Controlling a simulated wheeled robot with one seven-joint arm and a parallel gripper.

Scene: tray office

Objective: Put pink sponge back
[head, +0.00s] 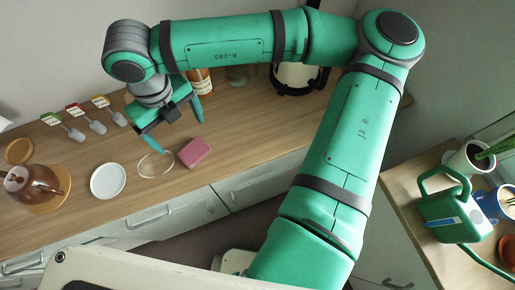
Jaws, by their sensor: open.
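The pink sponge (195,152) lies on the wooden counter (245,137), near its front edge. A thin, pale oval ring or shallow clear dish (156,165) sits just left of the sponge; I cannot tell which it is. My gripper (177,133) is above the counter, up and to the left of the sponge. Its fingers are spread wide with nothing between them. The sponge is apart from the fingers and in full view.
A white saucer (108,181) and a brown teapot (32,185) stand to the left. Several small scoops with coloured labels (75,111) lie behind. Bottles (200,80) and a coffee maker (297,78) stand at the back. A green watering can (452,214) is on the right counter.

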